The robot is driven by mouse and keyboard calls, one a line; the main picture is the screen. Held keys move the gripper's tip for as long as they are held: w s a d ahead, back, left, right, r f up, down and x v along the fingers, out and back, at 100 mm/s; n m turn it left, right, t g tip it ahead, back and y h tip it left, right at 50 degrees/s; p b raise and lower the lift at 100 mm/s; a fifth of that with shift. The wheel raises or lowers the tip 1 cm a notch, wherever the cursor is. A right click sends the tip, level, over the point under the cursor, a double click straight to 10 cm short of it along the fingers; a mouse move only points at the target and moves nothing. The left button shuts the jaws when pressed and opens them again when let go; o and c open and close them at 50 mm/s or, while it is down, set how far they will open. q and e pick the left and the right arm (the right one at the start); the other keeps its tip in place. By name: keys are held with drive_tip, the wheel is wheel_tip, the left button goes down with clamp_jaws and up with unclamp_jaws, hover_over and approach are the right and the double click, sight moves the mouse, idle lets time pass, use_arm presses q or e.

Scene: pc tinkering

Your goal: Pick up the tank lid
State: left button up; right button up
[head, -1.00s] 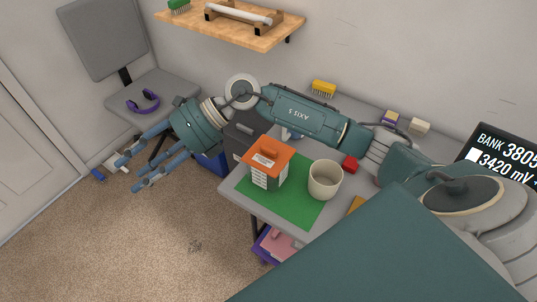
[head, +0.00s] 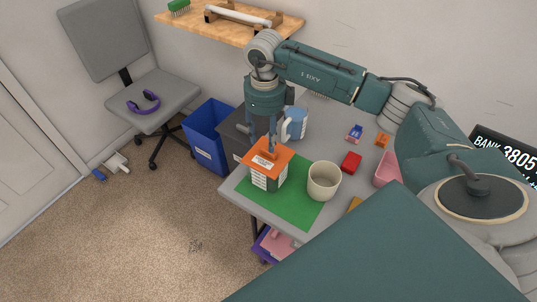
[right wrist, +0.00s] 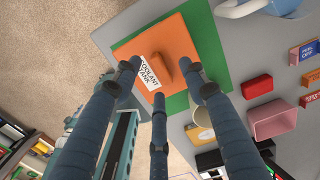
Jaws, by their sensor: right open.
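The tank lid (head: 269,157) is an orange square with a raised handle. It sits on a white, labelled tank (head: 268,180) on the green mat (head: 305,212). In the right wrist view the lid (right wrist: 178,45) shows its orange handle (right wrist: 160,69) and a white label reading "COOLANT TANK". My right gripper (head: 268,146) points down just above the lid, its fingers around the handle's area in the head view. My left gripper is not in view.
A cream cup (head: 324,181) stands on the mat just right of the tank. A red block (head: 350,162) and a pink container (head: 387,169) lie further right. A blue bin (head: 208,136) is on the floor.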

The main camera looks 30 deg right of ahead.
sight(265, 151)
drive_tip(key=f, duration=0.1)
drive_tip(key=f+p, duration=0.1)
drive_tip(key=f, duration=0.1)
drive_tip(key=shift+s+a+f+p, duration=0.25)
drive_tip(key=shift+s+f+p, duration=0.1)
drive_tip(key=shift+f, duration=0.55)
clamp_jaws()
drive_tip(key=shift+r, duration=0.15)
